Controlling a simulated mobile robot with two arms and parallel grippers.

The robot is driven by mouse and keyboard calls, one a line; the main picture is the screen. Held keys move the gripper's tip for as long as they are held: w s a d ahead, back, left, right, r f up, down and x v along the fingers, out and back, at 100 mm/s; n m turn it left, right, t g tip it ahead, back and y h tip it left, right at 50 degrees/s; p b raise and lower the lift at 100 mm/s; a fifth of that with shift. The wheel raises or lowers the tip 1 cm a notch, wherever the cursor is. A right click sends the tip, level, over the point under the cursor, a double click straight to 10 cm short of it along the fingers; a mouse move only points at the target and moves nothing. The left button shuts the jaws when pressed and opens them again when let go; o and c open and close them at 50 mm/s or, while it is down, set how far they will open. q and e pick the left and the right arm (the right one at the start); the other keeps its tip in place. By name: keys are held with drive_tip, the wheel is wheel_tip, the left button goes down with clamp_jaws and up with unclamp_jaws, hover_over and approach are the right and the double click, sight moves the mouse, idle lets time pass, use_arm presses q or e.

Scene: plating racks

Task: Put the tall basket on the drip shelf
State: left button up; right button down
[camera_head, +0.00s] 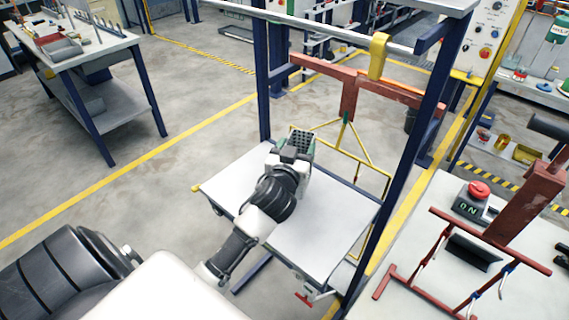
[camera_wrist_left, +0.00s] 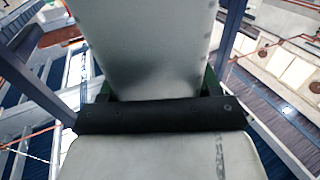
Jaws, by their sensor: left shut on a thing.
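My left gripper (camera_head: 296,150) is over the back part of a pale flat shelf (camera_head: 318,236), which I take for the drip shelf, between blue posts. It is shut on a small block with a dark grid top and green edges, which I take for the tall basket (camera_head: 302,138). The gripper and wrist hide much of it. In the left wrist view a smooth grey slab (camera_wrist_left: 160,45) stands close in front of the black gripper bar (camera_wrist_left: 160,116), with green strips on both sides. I cannot tell whether the block touches the shelf. My right gripper is out of view.
A red hanger (camera_head: 348,92) with a yellow wire frame (camera_head: 372,168) hangs from the rail behind the shelf. A bench at right holds a red rack (camera_head: 460,262) and a red-button box (camera_head: 473,200). Another bench (camera_head: 85,48) stands back left. The floor between is clear.

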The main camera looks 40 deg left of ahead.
use_arm(q)
drive_tip(key=f, duration=0.1)
drive_tip(key=s+a+f, duration=0.1)
drive_tip(key=f, duration=0.1)
drive_tip(key=a+f, duration=0.1)
drive_tip(key=f, duration=0.1)
drive_tip(key=shift+s+a+f, duration=0.1)
drive_tip(key=shift+s+a, duration=0.05)
drive_tip(key=shift+a, duration=0.1)
drive_tip(key=shift+f, duration=0.25)
drive_tip(key=shift+f, duration=0.15)
drive_tip(key=o, duration=1.3)
